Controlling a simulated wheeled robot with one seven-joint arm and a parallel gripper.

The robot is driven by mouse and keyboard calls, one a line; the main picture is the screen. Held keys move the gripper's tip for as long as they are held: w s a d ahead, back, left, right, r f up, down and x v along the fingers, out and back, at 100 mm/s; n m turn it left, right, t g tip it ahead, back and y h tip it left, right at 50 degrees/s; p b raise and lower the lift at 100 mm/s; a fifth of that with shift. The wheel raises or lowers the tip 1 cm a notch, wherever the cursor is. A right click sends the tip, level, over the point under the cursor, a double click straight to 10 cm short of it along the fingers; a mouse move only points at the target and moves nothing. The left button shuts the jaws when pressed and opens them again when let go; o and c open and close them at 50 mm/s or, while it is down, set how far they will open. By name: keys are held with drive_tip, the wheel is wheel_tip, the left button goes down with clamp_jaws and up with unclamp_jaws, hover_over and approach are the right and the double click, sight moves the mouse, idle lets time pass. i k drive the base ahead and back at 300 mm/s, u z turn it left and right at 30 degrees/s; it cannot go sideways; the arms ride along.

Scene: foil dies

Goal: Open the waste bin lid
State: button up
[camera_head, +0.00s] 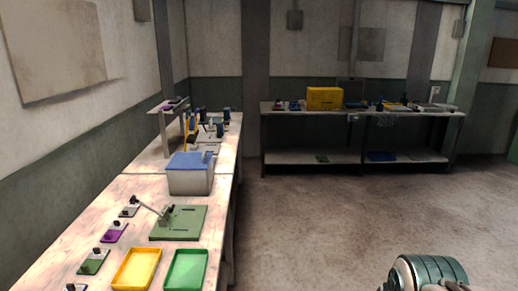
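A pale box with a blue lid (190,160) stands on the left workbench, about midway along it; it looks like the waste bin (190,182). The lid appears to lie down over the top of the box. Part of my arm, rounded and grey-green, shows at the bottom right edge, over the floor and well apart from the bin. My gripper's fingertips are not in the picture.
The left workbench (140,220) holds a green plate with a lever (180,223), a yellow tray (136,270), a green tray (186,270) and several small coloured dies. A back bench (400,112) carries a yellow crate (324,98). The floor (320,220) between is clear.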

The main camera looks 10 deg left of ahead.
sight(200, 161)
drive_tip(key=z, duration=0.1)
drive_tip(key=i, duration=1.55)
drive_tip(key=u, duration=0.65)
drive_tip(key=i, duration=1.4)
drive_tip(key=u, duration=0.5)
